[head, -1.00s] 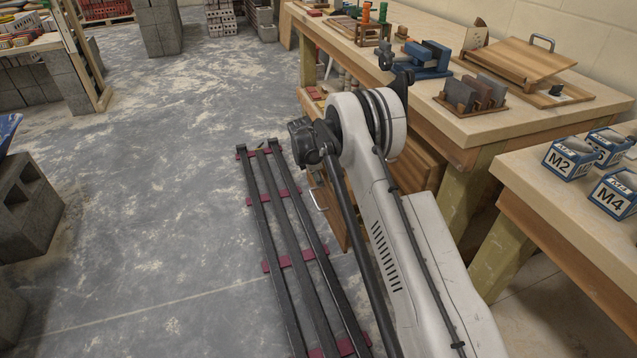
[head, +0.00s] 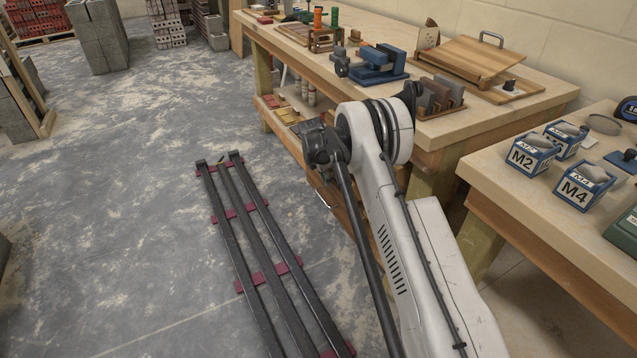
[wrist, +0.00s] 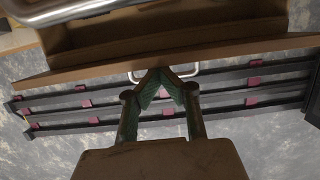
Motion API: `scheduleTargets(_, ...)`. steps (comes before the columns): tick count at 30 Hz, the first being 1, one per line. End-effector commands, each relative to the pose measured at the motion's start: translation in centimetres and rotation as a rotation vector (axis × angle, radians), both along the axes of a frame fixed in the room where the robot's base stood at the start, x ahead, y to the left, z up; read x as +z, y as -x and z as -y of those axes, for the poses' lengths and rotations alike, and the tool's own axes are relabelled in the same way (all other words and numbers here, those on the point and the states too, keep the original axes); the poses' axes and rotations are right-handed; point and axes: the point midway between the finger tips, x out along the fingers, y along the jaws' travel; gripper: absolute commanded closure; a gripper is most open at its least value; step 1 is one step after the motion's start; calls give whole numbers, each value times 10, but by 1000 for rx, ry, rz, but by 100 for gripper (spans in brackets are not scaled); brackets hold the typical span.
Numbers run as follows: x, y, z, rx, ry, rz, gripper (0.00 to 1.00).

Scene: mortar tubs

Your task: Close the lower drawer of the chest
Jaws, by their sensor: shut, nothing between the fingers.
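The lower drawer (wrist: 200,63) shows in the wrist view from above as a brown wooden box, partly open, its inside visible behind the front edge. Its pale metal handle (wrist: 190,72) sticks out from the front. My gripper (wrist: 160,72) is shut and empty, with greenish finger pads, and its tips overlap the drawer's front at the handle in the picture; I cannot tell if they touch. In the head view the handle (head: 323,199) and a strip of wood show beside my arm, which hides most of the chest and my gripper.
Dark floor rails (head: 240,215) with red crosspieces lie left of the drawer. A workbench (head: 440,128) with a blue vise (head: 375,66) stands above and behind my arm. A second bench (head: 482,170) with blue labelled boxes (head: 532,153) is at right.

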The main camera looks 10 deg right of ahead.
Motion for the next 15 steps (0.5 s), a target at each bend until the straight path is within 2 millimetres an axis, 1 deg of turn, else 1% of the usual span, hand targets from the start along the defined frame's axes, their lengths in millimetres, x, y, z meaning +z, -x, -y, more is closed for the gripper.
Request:
scheduleTargets(1,0,0,4,-2,0,0,100)
scheduleTargets(4,0,0,8,-1,0,0,100)
scheduleTargets(15,0,0,8,-1,0,0,100)
